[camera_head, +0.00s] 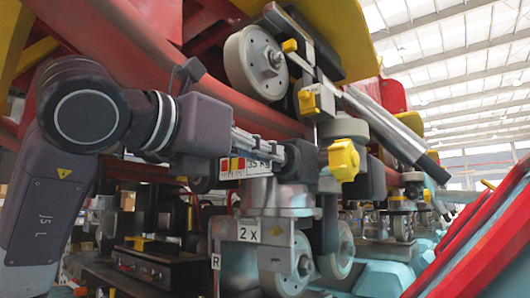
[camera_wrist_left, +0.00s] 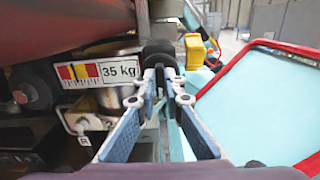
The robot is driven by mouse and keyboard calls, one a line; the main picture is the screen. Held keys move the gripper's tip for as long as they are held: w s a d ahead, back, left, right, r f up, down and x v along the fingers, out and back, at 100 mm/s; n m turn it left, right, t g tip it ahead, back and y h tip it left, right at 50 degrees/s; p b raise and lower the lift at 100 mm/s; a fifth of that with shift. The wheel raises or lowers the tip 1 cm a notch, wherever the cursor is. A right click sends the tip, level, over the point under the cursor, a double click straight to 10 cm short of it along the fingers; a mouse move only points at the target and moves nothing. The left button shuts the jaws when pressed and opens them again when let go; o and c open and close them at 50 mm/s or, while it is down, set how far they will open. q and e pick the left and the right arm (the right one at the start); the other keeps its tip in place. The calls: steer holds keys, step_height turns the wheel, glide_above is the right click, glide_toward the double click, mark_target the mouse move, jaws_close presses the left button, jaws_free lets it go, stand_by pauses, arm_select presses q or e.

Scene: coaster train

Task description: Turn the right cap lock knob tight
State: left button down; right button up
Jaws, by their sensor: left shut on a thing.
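My left gripper (camera_head: 296,160) reaches in from the left to the wheel assembly, beside the sign with red and yellow blocks. In the left wrist view my left gripper (camera_wrist_left: 160,78) has its fingertips close together on a dark, round, knob-like part (camera_wrist_left: 157,56). Whether this is the right cap lock knob I cannot tell for sure. A yellow knob (camera_head: 343,160) stands just right of the fingertips; a yellow part (camera_wrist_left: 194,50) also shows right of them in the left wrist view. My right gripper is out of view.
A grey wheel (camera_head: 255,62) sits above my left gripper, and lower wheels (camera_head: 288,266) sit below it. The "35 kg" sign (camera_wrist_left: 119,71) is close on the left. A "2 X" plate (camera_head: 249,233) hangs below. Red-edged teal panels (camera_wrist_left: 262,105) stand to the right.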

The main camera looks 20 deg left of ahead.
arm_select(q)
steer(key=m, duration=0.6)
steer(key=m+p, duration=0.1)
steer(key=m, duration=0.5)
steer(key=m+p, duration=0.1)
steer(key=m, duration=0.4)
steer(key=shift+d+f+m, duration=0.2)
steer(key=shift+f+m, duration=0.05)
steer(key=shift+m, duration=0.15)
stand_by(0.3)
steer(key=c, duration=2)
jaws_free()
steer(key=shift+c, duration=0.2)
